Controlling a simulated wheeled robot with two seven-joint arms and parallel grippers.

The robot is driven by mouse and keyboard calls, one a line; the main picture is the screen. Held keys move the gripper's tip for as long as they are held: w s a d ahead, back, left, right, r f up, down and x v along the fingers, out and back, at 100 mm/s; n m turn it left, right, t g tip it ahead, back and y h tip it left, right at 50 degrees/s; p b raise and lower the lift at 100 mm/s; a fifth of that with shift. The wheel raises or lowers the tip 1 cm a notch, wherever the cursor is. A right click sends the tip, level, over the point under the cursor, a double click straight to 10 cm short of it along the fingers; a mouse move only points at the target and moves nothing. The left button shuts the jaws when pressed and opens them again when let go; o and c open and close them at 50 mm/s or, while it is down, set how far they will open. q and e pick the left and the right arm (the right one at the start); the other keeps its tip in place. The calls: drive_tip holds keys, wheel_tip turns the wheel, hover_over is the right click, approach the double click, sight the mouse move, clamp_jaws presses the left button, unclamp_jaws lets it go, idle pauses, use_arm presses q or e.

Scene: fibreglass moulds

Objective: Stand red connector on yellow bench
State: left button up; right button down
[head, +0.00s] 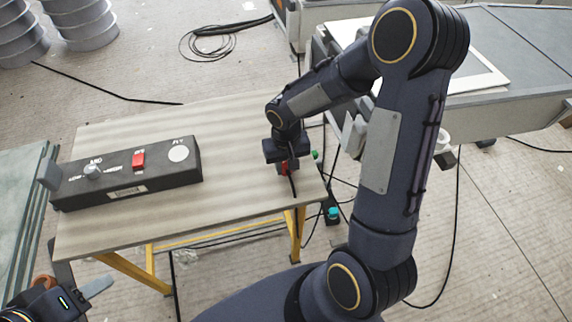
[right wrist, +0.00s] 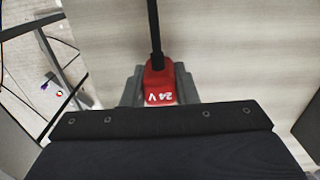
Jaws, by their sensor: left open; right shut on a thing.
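The red connector (head: 284,168) is in my right gripper (head: 288,163), over the right end of the yellow-legged bench (head: 235,130). In the right wrist view the connector (right wrist: 159,83) shows a white "24 V" marking, with a black cable running up from it. Grey fingers (right wrist: 160,88) are shut on both its sides. I cannot tell whether its lower end touches the bench top. My left gripper (head: 82,291) is partly in view at the bottom left of the head view, open and away from the connector.
A black control box (head: 125,172) with a knob, red switch and white button lies on the bench's left part. The bench middle is clear. A grey table (head: 510,60) stands at the back right. Cables (head: 455,230) run over the floor, and glass-like sheets (head: 20,200) stand at the left.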

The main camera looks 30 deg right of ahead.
drive_tip(key=shift+f, duration=0.25)
drive_tip(key=c, duration=1.1)
unclamp_jaws()
drive_tip(key=shift+r, duration=0.15)
drive_tip(key=shift+c, duration=0.2)
drive_tip(key=shift+r, duration=0.45)
wheel_tip(320, 180, up, 11)
drive_tip(key=p, duration=0.2)
drive_tip(key=s+a+r+t+y, duration=0.1)
drive_tip(key=s+r, duration=0.3)
drive_tip(key=s, duration=0.4)
drive_tip(key=s+a+r+n+t+y, duration=0.1)
drive_tip(key=s+r+t, duration=0.3)
drive_tip(key=s, duration=0.5)
drive_tip(key=shift+a+t+y, duration=0.3)
drive_tip(key=shift+a+y, duration=0.5)
drive_tip(key=shift+y, duration=0.1)
